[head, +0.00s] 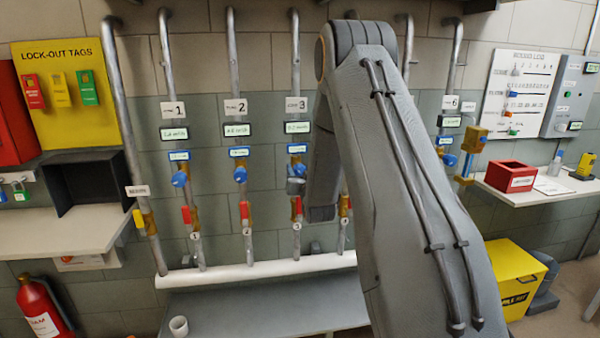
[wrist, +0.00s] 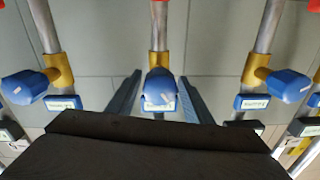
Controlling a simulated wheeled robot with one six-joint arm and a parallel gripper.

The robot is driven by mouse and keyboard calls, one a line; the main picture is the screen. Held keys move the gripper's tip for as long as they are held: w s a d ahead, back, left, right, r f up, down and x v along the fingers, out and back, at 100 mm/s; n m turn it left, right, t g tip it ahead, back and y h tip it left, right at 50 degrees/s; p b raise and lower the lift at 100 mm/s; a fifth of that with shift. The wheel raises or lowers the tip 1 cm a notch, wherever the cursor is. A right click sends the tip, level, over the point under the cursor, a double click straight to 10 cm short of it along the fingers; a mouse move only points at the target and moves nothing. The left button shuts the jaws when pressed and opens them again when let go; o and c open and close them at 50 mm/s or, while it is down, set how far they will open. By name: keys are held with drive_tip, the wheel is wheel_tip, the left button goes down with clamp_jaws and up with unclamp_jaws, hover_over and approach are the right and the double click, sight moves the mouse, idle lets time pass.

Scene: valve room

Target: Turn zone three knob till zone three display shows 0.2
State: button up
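The zone three knob (wrist: 160,84) is blue with a white mark. In the wrist view it sits on its pipe between the two fingers of my gripper (wrist: 160,73). The fingers are apart, with a gap on each side of the knob. In the head view the zone three knob (head: 297,167) is partly covered, and my fingers cannot be made out there. The zone three display (head: 298,127) is a small dark-framed panel below the 3 sign (head: 297,104); its reading is too small to be sure of. In the wrist view my gripper body covers the display's area.
Neighbouring blue knobs stand left (wrist: 24,87) and right (wrist: 288,85) in the wrist view. Red levers, one on pipe two (head: 244,210), hang below the knobs. A white pipe (head: 255,272) and a grey bench (head: 270,312) run below. My arm hides pipes four and five.

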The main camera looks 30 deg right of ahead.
sight(300, 174)
drive_tip(key=shift+o, duration=0.4)
drive_tip(key=shift+s, duration=0.1)
drive_tip(key=shift+b+v, duration=0.65)
drive_tip(key=shift+v, duration=3.2)
drive_tip(key=shift+a+f, duration=0.15)
drive_tip(key=shift+a, duration=0.05)
drive_tip(key=s+a+f+n+g+y, duration=0.1)
drive_tip(key=s+a+f+g+y, duration=0.1)
drive_tip(key=s+a+f+g, duration=0.25)
drive_tip(key=s+a+f+n+g+y, duration=0.1)
drive_tip(key=s+a+f+g, duration=0.1)
drive_tip(key=s+a+g, duration=0.35)
drive_tip(key=s+a+n+g, duration=0.1)
drive_tip(key=s+a+g, duration=0.2)
drive_tip(key=s, duration=1)
drive_tip(key=s+a+n+g+y, duration=0.1)
drive_tip(key=s+a+g, duration=0.3)
drive_tip(key=s+a, duration=0.4)
drive_tip(key=s, duration=0.5)
drive_tip(key=shift+s+n+y, duration=0.3)
drive_tip(key=shift+s, duration=0.1)
